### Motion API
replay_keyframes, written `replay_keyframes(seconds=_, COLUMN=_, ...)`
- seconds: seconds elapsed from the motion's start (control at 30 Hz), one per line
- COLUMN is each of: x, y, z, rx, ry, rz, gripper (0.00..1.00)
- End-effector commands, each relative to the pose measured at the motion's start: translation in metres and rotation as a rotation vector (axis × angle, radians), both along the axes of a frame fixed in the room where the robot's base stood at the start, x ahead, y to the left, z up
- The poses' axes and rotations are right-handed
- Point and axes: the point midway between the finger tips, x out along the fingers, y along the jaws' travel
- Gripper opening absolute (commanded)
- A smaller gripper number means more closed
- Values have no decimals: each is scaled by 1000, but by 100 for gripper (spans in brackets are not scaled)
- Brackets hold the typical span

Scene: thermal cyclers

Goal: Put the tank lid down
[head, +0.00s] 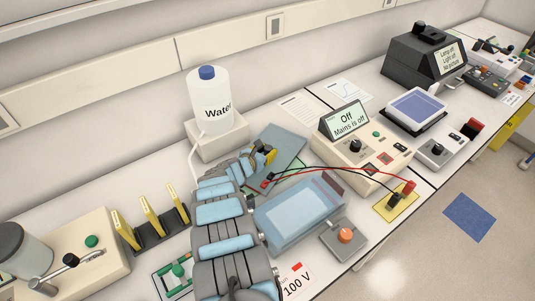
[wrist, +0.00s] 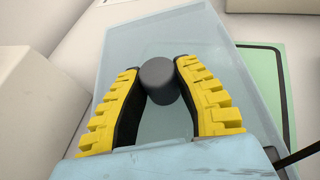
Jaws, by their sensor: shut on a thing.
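The tank lid (head: 284,142) is a translucent blue-grey plate. In the wrist view the lid (wrist: 215,60) fills the middle, with a dark round knob (wrist: 159,82) on it. My gripper (wrist: 160,88) has its yellow-and-black fingers closed on the knob from both sides. In the head view my gripper (head: 270,154) is over the lid, behind the tank. The tank (head: 298,214) is a pale blue box on the bench. The lid is over a green mat (wrist: 272,75) with a dark outline. I cannot tell whether the lid touches the mat.
A water bottle (head: 209,105) stands on a white block behind the lid. A power supply (head: 362,145) reading "Off" is to the right, with red and black leads (head: 345,170) running near my gripper. A grey box with an orange knob (head: 345,238) stands beside the tank.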

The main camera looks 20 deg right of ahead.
Motion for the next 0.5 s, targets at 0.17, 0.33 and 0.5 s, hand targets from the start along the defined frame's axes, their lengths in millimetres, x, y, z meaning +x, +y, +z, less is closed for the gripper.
replay_keyframes(seconds=0.17, x=0, y=0, z=1, rx=-1, ry=-1, rz=0, gripper=0)
replay_keyframes(seconds=0.33, x=-1, y=0, z=-3, rx=-1, ry=2, rz=0, gripper=43)
replay_keyframes(seconds=0.5, x=0, y=0, z=-2, rx=-1, ry=1, rz=1, gripper=53)
